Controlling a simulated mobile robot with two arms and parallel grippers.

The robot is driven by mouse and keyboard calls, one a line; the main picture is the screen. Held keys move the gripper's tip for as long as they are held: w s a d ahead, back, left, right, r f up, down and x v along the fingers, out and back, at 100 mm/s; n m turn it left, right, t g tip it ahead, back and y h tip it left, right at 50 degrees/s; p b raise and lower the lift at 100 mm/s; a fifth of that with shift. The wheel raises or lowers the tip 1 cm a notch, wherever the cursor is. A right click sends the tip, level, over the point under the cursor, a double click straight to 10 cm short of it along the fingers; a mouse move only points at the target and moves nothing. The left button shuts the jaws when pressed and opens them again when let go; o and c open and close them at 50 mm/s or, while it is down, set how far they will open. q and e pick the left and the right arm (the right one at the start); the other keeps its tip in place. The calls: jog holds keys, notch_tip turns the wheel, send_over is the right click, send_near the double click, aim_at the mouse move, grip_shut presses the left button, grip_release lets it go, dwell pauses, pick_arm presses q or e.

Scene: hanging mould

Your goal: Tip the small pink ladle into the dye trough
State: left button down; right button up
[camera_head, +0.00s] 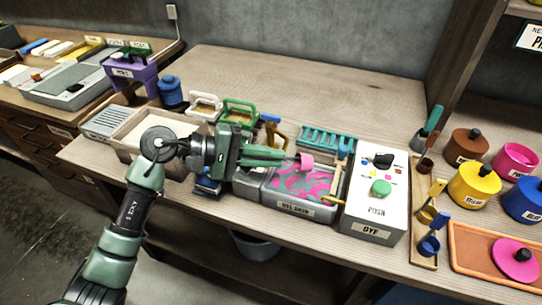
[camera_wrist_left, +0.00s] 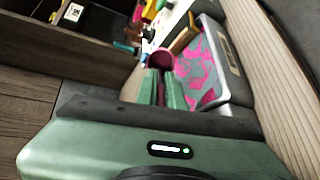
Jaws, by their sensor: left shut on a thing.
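My left gripper (camera_head: 284,156) is shut on the handle of the small pink ladle (camera_head: 306,161). The ladle's cup is just past the fingertips, over the back left part of the dye trough (camera_head: 325,213). The trough is a grey basin with a pink and grey-blue marbled surface. In the left wrist view, the fingers (camera_wrist_left: 165,88) grip a dark pink handle, and the ladle's cup (camera_wrist_left: 161,57) is beyond them, beside the trough (camera_wrist_left: 232,62). I cannot tell how far the cup is tilted or what it holds. My right gripper is not in view.
A white machine with a green button (camera_head: 381,187) stands right of the trough. A teal comb (camera_head: 325,139) lies behind it. A wooden tray (camera_head: 128,146) and green-handled frame (camera_head: 240,112) are to the left. Lidded colour pots (camera_head: 474,185) stand at right. The back table is clear.

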pick_arm(q)
jog(key=r+y+p, duration=0.1)
jog(key=y+p, duration=0.2)
jog(key=p, duration=0.2)
jog(key=shift+r+g+y, duration=0.35)
jog(key=shift+g+y, duration=0.05)
jog(key=shift+y, duration=0.3)
jog(key=shift+f, duration=0.3)
